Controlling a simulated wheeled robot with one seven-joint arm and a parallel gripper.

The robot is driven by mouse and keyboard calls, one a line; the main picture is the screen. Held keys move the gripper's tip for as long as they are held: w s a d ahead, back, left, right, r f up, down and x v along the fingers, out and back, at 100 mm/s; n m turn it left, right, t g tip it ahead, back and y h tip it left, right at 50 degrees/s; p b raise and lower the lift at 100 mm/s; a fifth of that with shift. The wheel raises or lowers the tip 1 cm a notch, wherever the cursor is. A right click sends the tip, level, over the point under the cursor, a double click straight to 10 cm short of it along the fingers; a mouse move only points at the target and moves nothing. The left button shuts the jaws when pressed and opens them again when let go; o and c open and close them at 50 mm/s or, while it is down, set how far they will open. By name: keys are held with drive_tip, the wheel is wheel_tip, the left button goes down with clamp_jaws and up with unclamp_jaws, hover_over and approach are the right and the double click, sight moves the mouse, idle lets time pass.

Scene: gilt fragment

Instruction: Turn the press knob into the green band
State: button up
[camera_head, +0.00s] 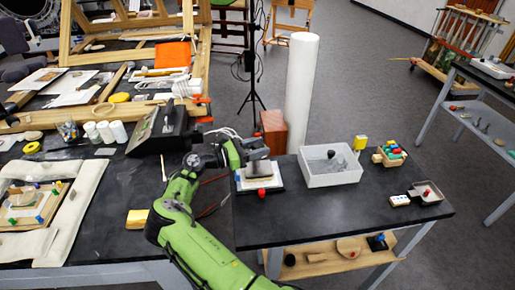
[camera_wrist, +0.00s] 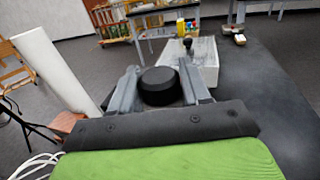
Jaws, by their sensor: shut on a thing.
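The press (camera_head: 258,182) stands at the near left of the small dark table, with a pale plate and a red knob (camera_head: 261,193) at its front. My gripper (camera_head: 258,160) is at the top of the press. In the wrist view, a round black knob (camera_wrist: 159,86) sits between the two grey fingers of my gripper (camera_wrist: 160,90), which are shut on it. I cannot see a green band in either view; my gripper and arm cover part of the press.
A white tray (camera_head: 331,179) stands just right of the press, with a dark rounded thing inside. A yellow item (camera_head: 360,143), a box of coloured pieces (camera_head: 391,155) and a small grey tray (camera_head: 427,193) are farther right. The table's front middle is clear. A white column (camera_head: 300,90) rises behind.

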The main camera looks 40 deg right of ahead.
drive_tip(key=shift+r, duration=0.15)
drive_tip(key=o, duration=0.9)
drive_tip(key=shift+o, duration=0.2)
drive_tip(key=v, duration=1.5)
drive_tip(key=shift+w+a, duration=0.2)
drive_tip(key=shift+a, duration=0.15)
